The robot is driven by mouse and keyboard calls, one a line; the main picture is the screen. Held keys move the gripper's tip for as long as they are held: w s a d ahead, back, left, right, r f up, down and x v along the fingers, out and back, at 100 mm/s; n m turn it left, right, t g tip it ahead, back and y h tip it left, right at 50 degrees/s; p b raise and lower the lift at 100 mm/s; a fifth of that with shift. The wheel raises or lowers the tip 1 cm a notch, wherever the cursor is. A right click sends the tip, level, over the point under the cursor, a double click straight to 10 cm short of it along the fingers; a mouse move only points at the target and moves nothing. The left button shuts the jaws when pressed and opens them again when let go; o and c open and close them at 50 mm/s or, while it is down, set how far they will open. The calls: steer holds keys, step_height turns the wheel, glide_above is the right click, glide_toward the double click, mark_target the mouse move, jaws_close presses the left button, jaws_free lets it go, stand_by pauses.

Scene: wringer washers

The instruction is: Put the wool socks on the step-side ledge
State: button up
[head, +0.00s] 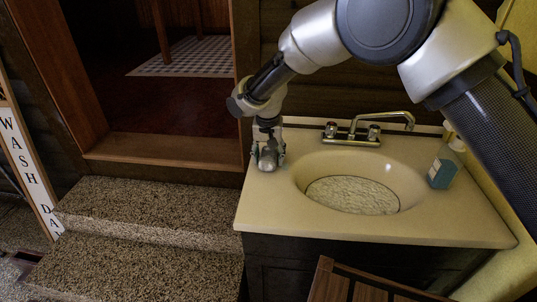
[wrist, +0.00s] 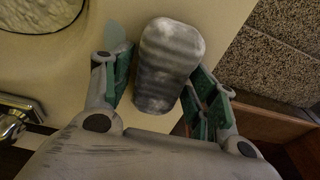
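The wool socks are a grey, banded bundle (wrist: 167,65) between my gripper's fingers in the wrist view. In the head view the bundle (head: 268,159) is small and partly hidden by my gripper (head: 269,150). My gripper points down at the left end of the cream sink counter (head: 262,200), the side beside the stone steps. In the wrist view my gripper's green-padded fingers (wrist: 163,80) stand on both sides of the socks, with a gap showing on the left, so it looks open. The socks look to be at the counter surface; exact contact underneath is hidden.
The basin (head: 352,196) lies right of the socks, with a faucet (head: 360,130) behind and a bottle (head: 445,165) at right. Speckled stone steps (head: 140,205) drop away left of the counter, below a doorway. A slatted wooden piece (head: 350,288) stands in front.

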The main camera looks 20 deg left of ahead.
mark_target(268, 157)
stand_by(0.3)
step_height(268, 157, up, 12)
steer(key=s, duration=0.2)
steer(key=w+d+r, duration=0.3)
steer(key=d+r, duration=0.2)
steer(key=d, duration=0.3)
steer(key=w+d+r, duration=0.4)
steer(key=d+r, duration=0.1)
steer(key=d, duration=0.2)
steer(key=s+d+r+m+t, duration=0.1)
steer(key=d+r, duration=0.3)
steer(key=d, duration=0.8)
steer(key=s+d+r+m, duration=0.15)
steer(key=d+r, duration=0.25)
steer(key=d, duration=0.8)
steer(key=s+d+r, duration=0.2)
steer(key=s+d, duration=0.6)
steer(key=d, duration=0.5)
steer(key=shift+m+t, duration=0.35)
steer(key=shift+t, duration=0.45)
steer(key=s+d+f, duration=0.1)
steer(key=s+d, duration=0.2)
steer(key=s, duration=0.2)
steer(key=s+d+f, duration=0.1)
steer(key=s+d, duration=0.3)
steer(key=s, duration=0.1)
steer(key=s+d+f, duration=0.2)
steer(key=s+d, duration=0.2)
steer(key=shift+s+f, duration=0.1)
steer(key=shift+s, duration=0.3)
